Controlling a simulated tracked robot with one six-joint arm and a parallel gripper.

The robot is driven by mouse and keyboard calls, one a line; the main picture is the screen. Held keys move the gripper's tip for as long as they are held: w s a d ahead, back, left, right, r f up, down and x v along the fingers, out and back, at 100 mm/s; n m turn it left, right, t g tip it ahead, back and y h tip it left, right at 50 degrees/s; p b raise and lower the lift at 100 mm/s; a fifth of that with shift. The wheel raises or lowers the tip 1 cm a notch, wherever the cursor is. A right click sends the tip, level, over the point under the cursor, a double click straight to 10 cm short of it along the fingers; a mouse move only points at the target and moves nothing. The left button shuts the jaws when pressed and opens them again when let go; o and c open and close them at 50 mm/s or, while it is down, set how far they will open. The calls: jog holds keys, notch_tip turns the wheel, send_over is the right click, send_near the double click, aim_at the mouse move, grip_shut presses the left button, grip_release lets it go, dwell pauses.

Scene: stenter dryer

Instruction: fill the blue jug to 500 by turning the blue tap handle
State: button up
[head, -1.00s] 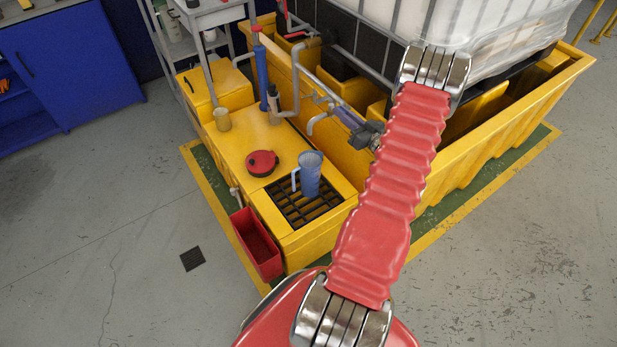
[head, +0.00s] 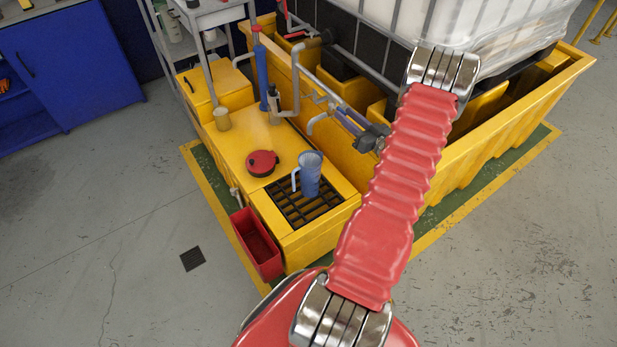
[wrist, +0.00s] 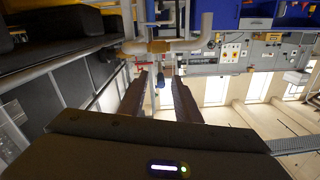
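The blue jug (head: 310,176) stands upright on a black drain grate (head: 296,217) at the front of the yellow bench. A grey hooked spout (head: 317,121) is above and behind the jug, apart from it. My gripper (head: 352,128) reaches left from the arm to the pipework beside this spout. In the wrist view, my gripper's two dark fingers (wrist: 160,88) are apart, with a small blue part (wrist: 160,80) seen in the gap, probably the tap handle. I cannot tell whether the fingers touch it. The water level in the jug cannot be read.
A round red lid-like object (head: 262,163) lies left of the jug. A red bin (head: 256,245) hangs at the bench's front left. A beige cup (head: 222,119) stands farther back. Grey pipes (head: 294,85) and the large yellow basin (head: 480,160) crowd the arm's far side.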

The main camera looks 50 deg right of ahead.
jog(key=s+a, duration=0.2)
jog(key=s, duration=0.9)
jog(key=shift+s+a, duration=0.15)
jog(key=shift+s, duration=0.2)
jog(key=shift+s, duration=0.1)
jog(key=s+a, duration=0.2)
jog(key=s, duration=1.1)
jog(key=shift+s+a, duration=0.2)
jog(key=shift+a, duration=0.15)
dwell(0.5)
